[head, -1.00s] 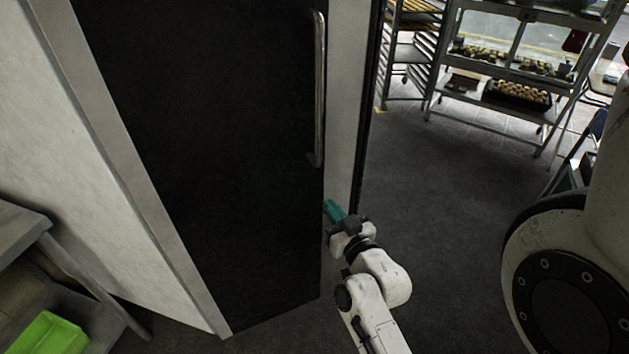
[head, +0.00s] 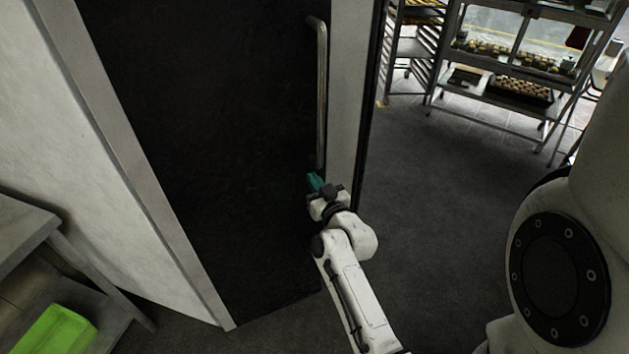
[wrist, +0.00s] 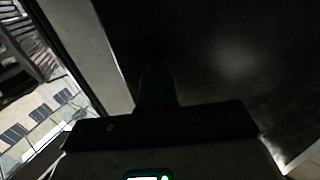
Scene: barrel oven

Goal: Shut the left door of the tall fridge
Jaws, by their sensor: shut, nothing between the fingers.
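The left door (head: 215,150) of the tall fridge is a large dark panel filling the left middle of the head view. It stands at a slight angle to the pale frame beside it, and I cannot tell how far open it is. Its vertical metal handle (head: 321,95) is near its right edge. My gripper (head: 314,182) has teal fingers, is shut and empty, and is at the door's right edge just below the handle. I cannot tell whether it touches. In the wrist view the dark door surface (wrist: 225,60) fills the right side, with the dim fingers (wrist: 157,85) before it.
A pale wall panel (head: 90,150) is at the left. Metal racks with trays (head: 520,90) stand at the back right. The dark floor (head: 440,190) between is clear.

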